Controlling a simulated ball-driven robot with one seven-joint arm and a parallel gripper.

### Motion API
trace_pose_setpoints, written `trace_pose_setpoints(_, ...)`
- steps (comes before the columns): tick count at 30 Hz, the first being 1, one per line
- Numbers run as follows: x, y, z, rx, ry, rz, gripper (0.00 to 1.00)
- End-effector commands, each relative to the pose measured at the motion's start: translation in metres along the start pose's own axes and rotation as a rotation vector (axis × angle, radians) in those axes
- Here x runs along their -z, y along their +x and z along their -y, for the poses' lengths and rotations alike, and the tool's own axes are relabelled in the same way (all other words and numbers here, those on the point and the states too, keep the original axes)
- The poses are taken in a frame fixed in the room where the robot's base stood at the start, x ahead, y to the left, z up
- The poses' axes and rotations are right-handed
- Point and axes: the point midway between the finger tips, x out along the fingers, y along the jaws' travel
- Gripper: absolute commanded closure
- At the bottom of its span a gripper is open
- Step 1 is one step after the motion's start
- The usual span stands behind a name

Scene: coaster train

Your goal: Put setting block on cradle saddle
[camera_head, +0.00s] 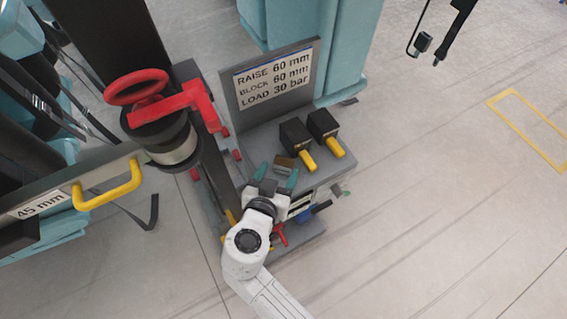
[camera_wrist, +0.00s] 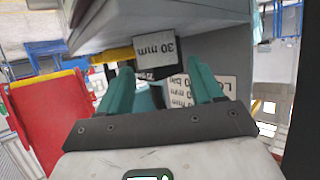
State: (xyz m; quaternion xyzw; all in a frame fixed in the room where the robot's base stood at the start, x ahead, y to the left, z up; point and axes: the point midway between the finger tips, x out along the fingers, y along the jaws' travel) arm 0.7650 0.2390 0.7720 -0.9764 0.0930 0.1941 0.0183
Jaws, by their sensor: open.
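My gripper (camera_head: 278,171) has teal fingers and is open at the near edge of the grey cart top. It also shows in the wrist view (camera_wrist: 161,70), fingers spread. Two black blocks with yellow handles (camera_head: 295,138) (camera_head: 324,126) stand on the cart top, right of my gripper. A plate marked 45 mm with a yellow handle (camera_head: 107,190) is at the left. I cannot tell which piece is the setting block or the cradle saddle.
A sign (camera_head: 273,75) reading raise 60 mm, block 60 mm, load 30 bar stands behind the blocks. A red handwheel (camera_head: 137,86) and red bracket (camera_head: 188,100) rise at the left. A 30 mm label (camera_wrist: 159,47) shows beyond my fingers.

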Motion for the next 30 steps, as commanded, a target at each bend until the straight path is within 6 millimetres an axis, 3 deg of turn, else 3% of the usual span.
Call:
trace_pose_setpoints(9, 0.004, 0.040, -0.002, -0.002, 0.001, 0.000, 0.34)
trace_pose_setpoints(17, 0.004, 0.043, -0.002, -0.001, 0.001, 0.000, 0.34)
trace_pose_setpoints(30, 0.003, 0.042, -0.002, -0.001, 0.001, 0.001, 0.75)
